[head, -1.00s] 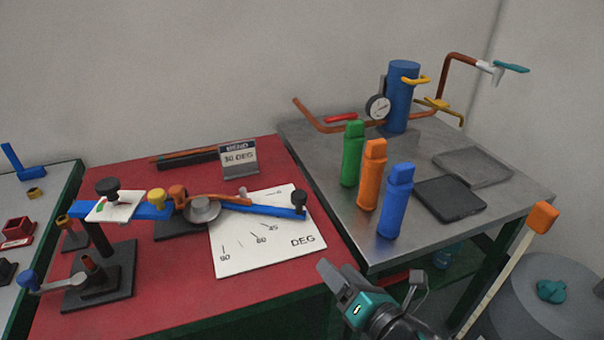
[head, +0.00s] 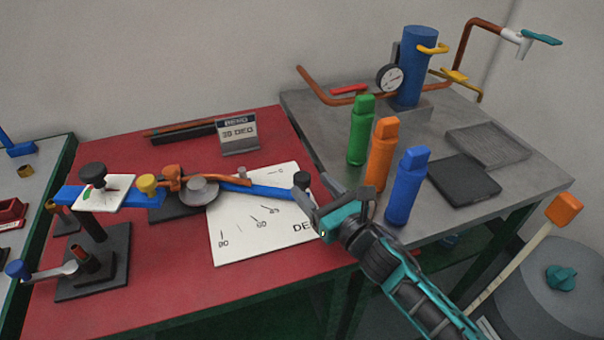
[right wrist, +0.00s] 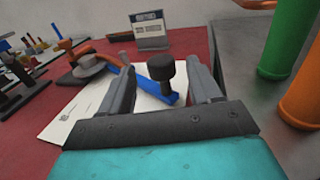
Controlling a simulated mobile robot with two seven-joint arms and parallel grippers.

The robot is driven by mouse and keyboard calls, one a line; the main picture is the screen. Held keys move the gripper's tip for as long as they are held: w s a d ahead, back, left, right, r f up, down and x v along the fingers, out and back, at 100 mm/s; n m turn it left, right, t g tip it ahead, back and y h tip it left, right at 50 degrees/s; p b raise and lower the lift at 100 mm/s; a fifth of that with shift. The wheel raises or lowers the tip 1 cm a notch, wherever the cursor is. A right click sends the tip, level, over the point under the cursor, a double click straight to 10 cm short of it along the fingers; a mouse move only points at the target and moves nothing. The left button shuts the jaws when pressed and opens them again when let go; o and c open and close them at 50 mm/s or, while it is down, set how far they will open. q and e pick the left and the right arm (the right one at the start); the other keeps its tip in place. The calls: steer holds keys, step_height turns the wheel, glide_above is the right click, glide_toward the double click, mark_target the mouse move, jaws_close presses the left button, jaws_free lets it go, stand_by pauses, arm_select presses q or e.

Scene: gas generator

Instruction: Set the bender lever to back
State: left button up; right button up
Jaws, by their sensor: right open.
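The bender stands on the red bench, with a blue lever (head: 262,189) that runs out to the right and ends in a black knob (head: 302,180). A copper-coloured tube (head: 228,179) lies along the lever by a grey round former (head: 199,190). My right gripper (head: 319,206) is just in front of the knob. In the right wrist view its two fingers are open, and the black knob (right wrist: 166,72) shows between and beyond them, at the end of the blue lever (right wrist: 150,87). I cannot see contact. My left gripper is not in view.
A white angle sheet (head: 235,235) lies under the lever. A bend sign (head: 238,133) stands behind it. Green (head: 361,130), orange (head: 381,155) and blue (head: 407,187) bottles stand close to the right on the grey table (head: 455,220).

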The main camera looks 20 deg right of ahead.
mark_target(307, 181)
steer(key=shift+x, duration=2.55)
steer(key=shift+c, duration=0.3)
jaws_close()
